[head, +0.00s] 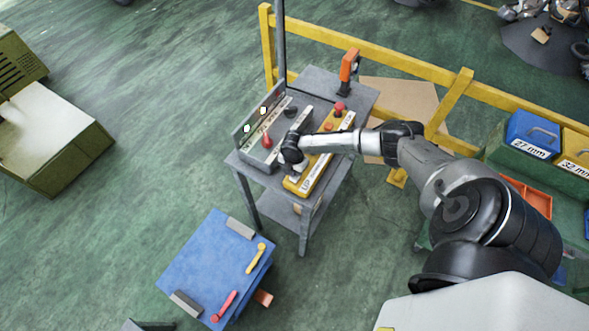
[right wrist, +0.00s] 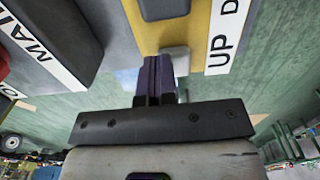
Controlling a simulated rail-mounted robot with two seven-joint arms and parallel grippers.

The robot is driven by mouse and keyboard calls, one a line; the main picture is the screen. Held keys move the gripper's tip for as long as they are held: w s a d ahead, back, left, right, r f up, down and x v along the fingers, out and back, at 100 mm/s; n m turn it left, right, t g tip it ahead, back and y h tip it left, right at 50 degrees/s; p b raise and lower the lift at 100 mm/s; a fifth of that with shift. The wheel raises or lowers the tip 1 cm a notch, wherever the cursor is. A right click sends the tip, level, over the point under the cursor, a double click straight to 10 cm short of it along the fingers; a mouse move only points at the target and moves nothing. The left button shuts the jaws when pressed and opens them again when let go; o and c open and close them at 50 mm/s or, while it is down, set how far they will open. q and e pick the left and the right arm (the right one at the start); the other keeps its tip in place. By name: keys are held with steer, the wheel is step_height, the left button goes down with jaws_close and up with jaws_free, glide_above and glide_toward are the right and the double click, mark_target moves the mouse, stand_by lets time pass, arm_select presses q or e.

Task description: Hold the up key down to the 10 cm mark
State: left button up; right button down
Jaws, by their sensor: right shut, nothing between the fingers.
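The yellow control box (head: 304,187) lies on a grey stand, with a white label strip and a red button (head: 339,107) at its far end. My right gripper (head: 297,170) is at the near end of this box. In the right wrist view its dark fingers (right wrist: 158,78) are shut with nothing between them. The light grey up key (right wrist: 176,57) sits just beyond the fingertips, beside the "UP" label (right wrist: 220,52). The fingers partly cover it; I cannot tell whether they press it. A darker key (right wrist: 163,8) lies farther along. I cannot make out a 10 cm mark. My left gripper is out of view.
A grey box with a red knob (head: 267,141) stands left of the yellow box on the grey stand (head: 318,84). A blue platform (head: 208,262) with yellow and red handles is in front. A yellow rail (head: 400,65) runs behind.

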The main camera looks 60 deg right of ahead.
steer(key=shift+s+a+f, duration=0.2)
steer(key=shift+s+f, duration=0.4)
steer(key=shift+f, duration=0.1)
steer(key=shift+r+p, duration=0.3)
steer(key=shift+p, duration=0.05)
steer(key=r+p, duration=0.2)
steer(key=r, duration=0.1)
steer(key=w+r+p, duration=0.1)
steer(key=r+p, duration=0.1)
steer(key=shift+d+r, duration=0.2)
step_height(320, 180, up, 10)
steer(key=b, duration=0.2)
steer(key=shift+f, duration=0.25)
steer(key=shift+w, duration=0.1)
